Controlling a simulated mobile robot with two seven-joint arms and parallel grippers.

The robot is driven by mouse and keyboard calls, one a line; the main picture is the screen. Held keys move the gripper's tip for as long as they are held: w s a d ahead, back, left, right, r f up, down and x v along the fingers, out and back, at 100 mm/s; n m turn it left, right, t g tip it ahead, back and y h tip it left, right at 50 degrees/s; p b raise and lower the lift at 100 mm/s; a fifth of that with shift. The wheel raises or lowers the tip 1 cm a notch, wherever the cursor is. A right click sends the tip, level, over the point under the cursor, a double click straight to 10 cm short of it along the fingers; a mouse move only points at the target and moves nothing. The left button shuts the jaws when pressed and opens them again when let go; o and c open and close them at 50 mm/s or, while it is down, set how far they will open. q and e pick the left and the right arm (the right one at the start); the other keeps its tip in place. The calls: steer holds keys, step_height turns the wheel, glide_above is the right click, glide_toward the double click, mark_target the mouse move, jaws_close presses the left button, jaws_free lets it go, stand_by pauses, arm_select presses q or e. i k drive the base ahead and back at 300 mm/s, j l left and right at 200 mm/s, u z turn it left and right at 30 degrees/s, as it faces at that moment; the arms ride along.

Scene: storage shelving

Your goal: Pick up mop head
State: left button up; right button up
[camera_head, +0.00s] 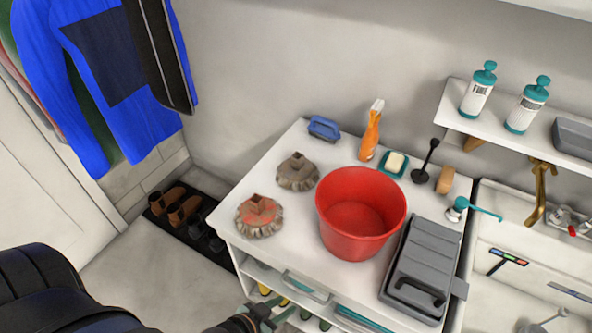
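Two mop heads sit on the white shelf unit's top. One is grey-brown (298,172), near the back left. The other has a reddish top and pale fringe (260,215), near the front left corner. My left gripper (274,312) is low at the bottom edge, in front of the unit and below its top. Its fingers look apart and nothing shows between them. It is clear of both mop heads. A small grey and teal part at the bottom right edge (550,322) may be my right gripper; its fingers are not clear.
A red bucket (360,213) stands right of the mop heads. A grey case (422,268), an orange spray bottle (370,131), a blue brush (324,128) and a soap dish (393,164) share the top. A sink (520,215) is at right, and shoes (180,208) lie on the floor at left.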

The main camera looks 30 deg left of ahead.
mark_target(296, 168)
steer(key=j+u, duration=0.25)
steer(key=j, duration=0.25)
steer(key=i+j+u, duration=0.1)
steer(key=j+u, duration=0.2)
steer(key=j, duration=0.15)
steer(key=i+j+u, duration=0.25)
steer(key=j, duration=0.2)
steer(key=k, duration=0.1)
